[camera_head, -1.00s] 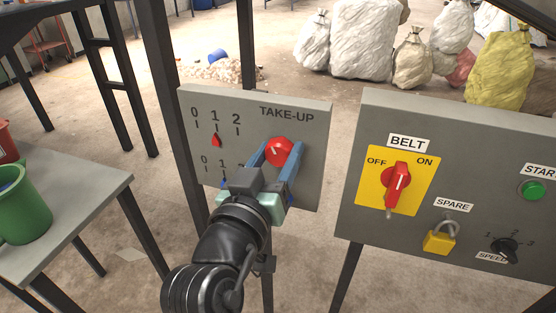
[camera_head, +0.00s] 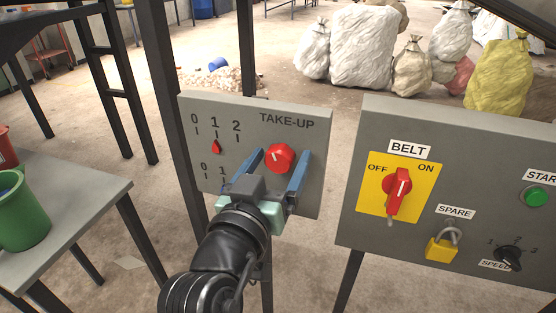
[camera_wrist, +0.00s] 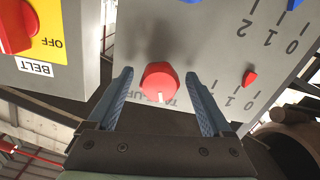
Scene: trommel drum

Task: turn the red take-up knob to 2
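The red take-up knob (camera_head: 280,158) sits on the grey TAKE-UP panel (camera_head: 300,205); a white mark shows on its face. It also shows in the wrist view (camera_wrist: 160,82). A red pointer (camera_head: 215,147) stands under the 1 of the upper 0-1-2 scale. A lower 0-1-2 scale is partly hidden behind my arm. My gripper (camera_head: 283,164) is open, with its blue fingers on either side of the knob and visible gaps to it. In the wrist view the gripper (camera_wrist: 163,85) also stands open around the knob, touching neither side.
To the right is a panel with a red BELT switch (camera_head: 397,188), a padlock (camera_head: 442,244), a SPEED knob (camera_head: 508,258) and a green START button (camera_head: 536,196). A table (camera_head: 75,228) with a green bucket (camera_head: 20,212) stands at left. Dark posts stand behind the take-up panel.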

